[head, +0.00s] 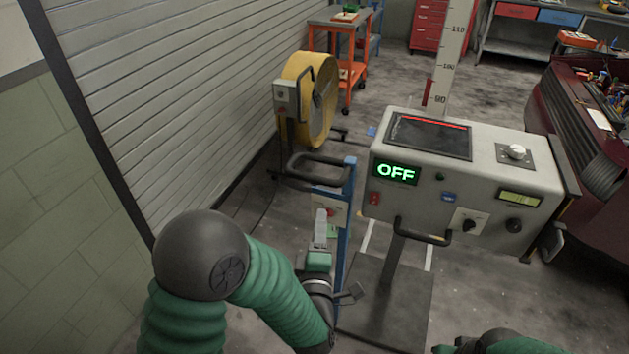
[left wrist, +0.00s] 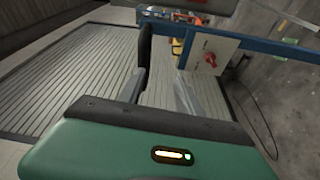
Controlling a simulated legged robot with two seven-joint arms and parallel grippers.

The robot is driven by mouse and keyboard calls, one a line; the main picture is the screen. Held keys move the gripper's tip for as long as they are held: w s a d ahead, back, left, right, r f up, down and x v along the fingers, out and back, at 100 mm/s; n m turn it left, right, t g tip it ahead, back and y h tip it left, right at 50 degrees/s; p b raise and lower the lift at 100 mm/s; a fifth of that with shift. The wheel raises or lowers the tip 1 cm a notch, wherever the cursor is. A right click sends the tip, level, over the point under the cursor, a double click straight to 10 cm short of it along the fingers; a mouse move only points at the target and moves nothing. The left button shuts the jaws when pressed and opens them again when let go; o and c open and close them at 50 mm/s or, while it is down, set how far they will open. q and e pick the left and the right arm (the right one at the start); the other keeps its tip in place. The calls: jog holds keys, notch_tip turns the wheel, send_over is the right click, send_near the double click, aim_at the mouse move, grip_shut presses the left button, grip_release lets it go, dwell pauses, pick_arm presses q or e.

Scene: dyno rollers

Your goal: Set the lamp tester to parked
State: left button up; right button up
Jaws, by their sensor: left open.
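The lamp tester (head: 405,205) is a pale grey box on a post with a base plate. Its green display (head: 396,172) reads OFF. Its front has a black handle bar (head: 425,234), a dark knob on a white plate (head: 469,222) and a small yellowish screen (head: 519,197). My left gripper (head: 321,226) is left of the tester, close to a blue frame (head: 348,205) with a red knob on a white plate. In the left wrist view, my open, empty left gripper (left wrist: 165,70) is apart from that red knob (left wrist: 210,60). My right gripper is not shown.
A yellow drum fan (head: 308,100) stands behind the blue frame. A scale post (head: 447,60) rises behind the tester.

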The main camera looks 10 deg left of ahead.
pick_arm(q)
jog(key=w+a+r+n+y, duration=0.1)
jog(key=w+a+r, duration=0.1)
jog(key=w, duration=0.5)
jog(key=w+a+r+n+t+y+p, duration=0.1)
jog(key=w+a+r+n, duration=0.1)
jog(key=w, duration=0.5)
jog(key=shift+w+a+r, duration=0.3)
jog(key=shift+a, duration=0.2)
jog(key=shift+c, duration=0.2)
grip_shut()
jog(key=shift+s+f, duration=0.15)
jog(key=shift+f, duration=0.1)
